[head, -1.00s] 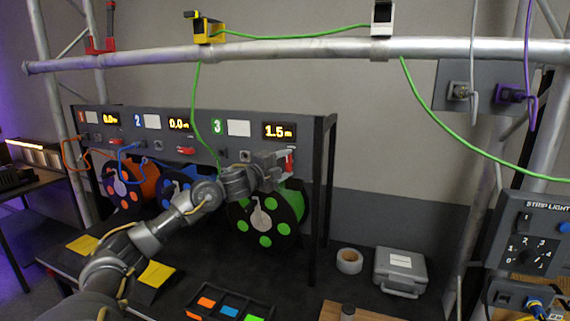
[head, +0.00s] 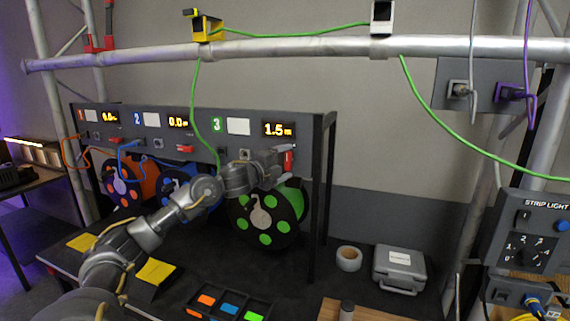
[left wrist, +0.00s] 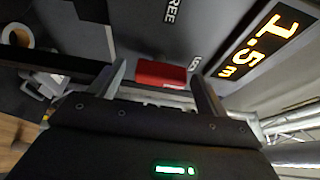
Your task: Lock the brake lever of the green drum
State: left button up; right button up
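The green drum (head: 280,229) hangs under panel section 3, its display reading 1.5 m. Its brake lever is red (head: 289,160) and stands roughly upright at the right end of the panel. My left gripper (head: 288,151) is at this lever. In the left wrist view, the red lever (left wrist: 161,74) lies between the two spread fingers of my left gripper (left wrist: 160,80). A gap shows beside the right finger; contact at the left finger cannot be told. The word "FREE" is partly readable on the panel near it. My right gripper is not in view.
The blue drum (head: 173,190) and orange drum (head: 121,185) sit to the left under the same panel. A black rack post (head: 318,200) stands just right of the lever. A tape roll (head: 349,258) and grey case (head: 400,267) lie on the table. A green cable hangs before the panel.

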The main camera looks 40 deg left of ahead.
pick_arm(q)
jog(key=s+b, duration=0.8)
jog(key=s, duration=0.2)
jog(key=shift+s+a, duration=0.3)
jog(key=shift+s, duration=0.1)
dwell(0.3)
